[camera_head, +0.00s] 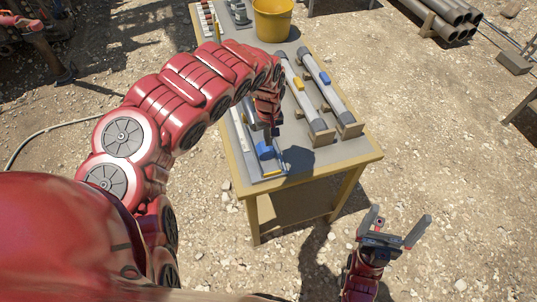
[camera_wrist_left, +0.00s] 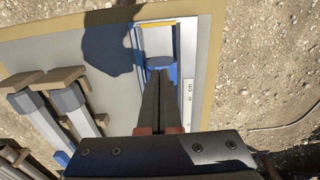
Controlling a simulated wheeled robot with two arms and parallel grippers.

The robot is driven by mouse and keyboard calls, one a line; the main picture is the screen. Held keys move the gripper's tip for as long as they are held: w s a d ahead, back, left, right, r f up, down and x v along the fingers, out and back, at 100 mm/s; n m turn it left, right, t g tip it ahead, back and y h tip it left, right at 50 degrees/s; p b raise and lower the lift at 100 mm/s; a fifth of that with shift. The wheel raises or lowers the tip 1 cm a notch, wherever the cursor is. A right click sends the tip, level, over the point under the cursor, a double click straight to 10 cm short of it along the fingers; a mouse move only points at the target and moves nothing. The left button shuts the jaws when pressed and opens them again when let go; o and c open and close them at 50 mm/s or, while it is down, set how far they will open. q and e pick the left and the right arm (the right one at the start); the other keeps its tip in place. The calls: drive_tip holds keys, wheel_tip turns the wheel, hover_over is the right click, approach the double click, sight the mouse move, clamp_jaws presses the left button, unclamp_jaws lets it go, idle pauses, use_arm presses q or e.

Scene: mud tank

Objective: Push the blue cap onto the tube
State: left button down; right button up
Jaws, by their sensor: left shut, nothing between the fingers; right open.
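A blue cap (camera_head: 265,151) is at the near left end of the table, in a pale flat frame. My left gripper (camera_head: 268,137) is shut and empty, its fingertips just above or against the cap; I cannot tell which. In the left wrist view, the shut fingers (camera_wrist_left: 160,76) point at a blue-grey round piece (camera_wrist_left: 160,59) within the frame. Two grey tubes lie on wooden cradles to the right, one with a yellow band (camera_head: 299,84) and one with a blue band (camera_head: 325,78). My right gripper (camera_head: 396,222) is open and empty, off the table's near right side.
The table (camera_head: 355,158) has a grey top and yellow wooden edges. A yellow bucket (camera_head: 272,18) stands at its far end. A strip of bare tabletop lies near the front edge. Pipes (camera_head: 444,17) lie on the ground at the back right.

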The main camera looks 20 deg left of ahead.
sight(265, 151)
use_arm(q)
wheel_tip(265, 151, down, 8)
drive_tip(key=shift+r, duration=0.1)
drive_tip(key=shift+d+f, duration=0.1)
drive_tip(key=shift+f, duration=0.6)
drive_tip(key=shift+f+p, duration=0.3)
drive_tip(key=shift+f, duration=0.1)
